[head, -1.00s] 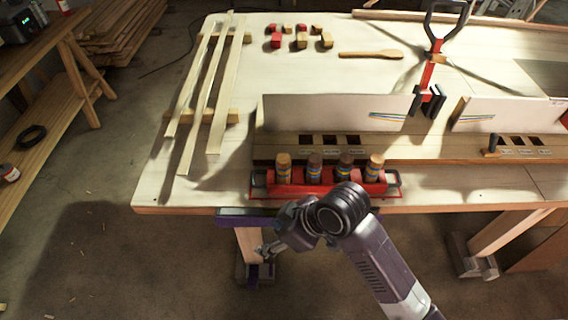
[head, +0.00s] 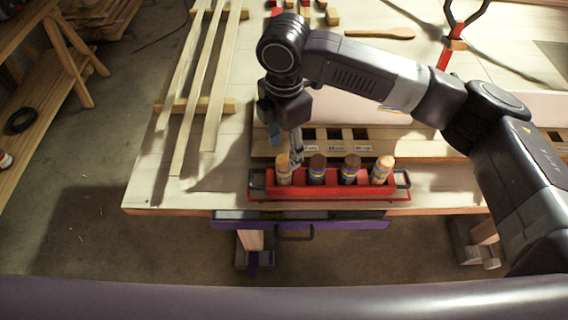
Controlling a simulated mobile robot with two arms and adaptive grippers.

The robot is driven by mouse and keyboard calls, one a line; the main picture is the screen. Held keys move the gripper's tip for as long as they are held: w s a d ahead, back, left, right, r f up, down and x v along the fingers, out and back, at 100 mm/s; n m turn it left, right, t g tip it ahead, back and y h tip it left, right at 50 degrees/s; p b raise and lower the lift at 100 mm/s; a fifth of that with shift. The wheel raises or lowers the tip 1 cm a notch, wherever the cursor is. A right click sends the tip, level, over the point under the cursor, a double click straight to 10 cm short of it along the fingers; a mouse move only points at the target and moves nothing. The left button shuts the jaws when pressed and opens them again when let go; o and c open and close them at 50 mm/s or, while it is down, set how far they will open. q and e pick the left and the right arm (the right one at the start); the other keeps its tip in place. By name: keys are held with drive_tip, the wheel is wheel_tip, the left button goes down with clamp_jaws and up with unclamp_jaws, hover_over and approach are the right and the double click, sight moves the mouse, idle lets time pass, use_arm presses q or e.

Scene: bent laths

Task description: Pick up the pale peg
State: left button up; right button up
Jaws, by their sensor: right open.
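Several banded pegs stand in a red tray (head: 330,188) near the bench's front edge. The leftmost peg (head: 283,170) and the rightmost peg (head: 383,169) are both light tan; which is the paler is hard to tell. The rightmost one leans slightly to the right. The two between them, a left one (head: 317,170) and a right one (head: 350,170), are darker brown. My right gripper (head: 286,146) points down, open, just behind and above the leftmost peg. Its fingers are partly hidden, and whether they touch that peg cannot be told. My left gripper is not in view.
Long pale laths (head: 202,95) lie on crossbars at the bench's left. A slotted wooden rail (head: 420,144) runs behind the tray. A wooden spatula (head: 380,33) and small blocks lie further back. The bench top left of the tray is clear.

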sight(284, 168)
drive_tip(key=f+p, duration=0.1)
drive_tip(key=f, duration=0.1)
drive_tip(key=f+p, duration=0.1)
drive_tip(key=f, duration=0.1)
drive_tip(key=f+p, duration=0.1)
drive_tip(key=f, duration=0.2)
drive_tip(key=shift+s, duration=0.35)
drive_tip(key=shift+f, duration=0.25)
drive_tip(key=shift+c, duration=0.6)
drive_tip(key=c, duration=1.2)
drive_tip(key=shift+r, duration=0.1)
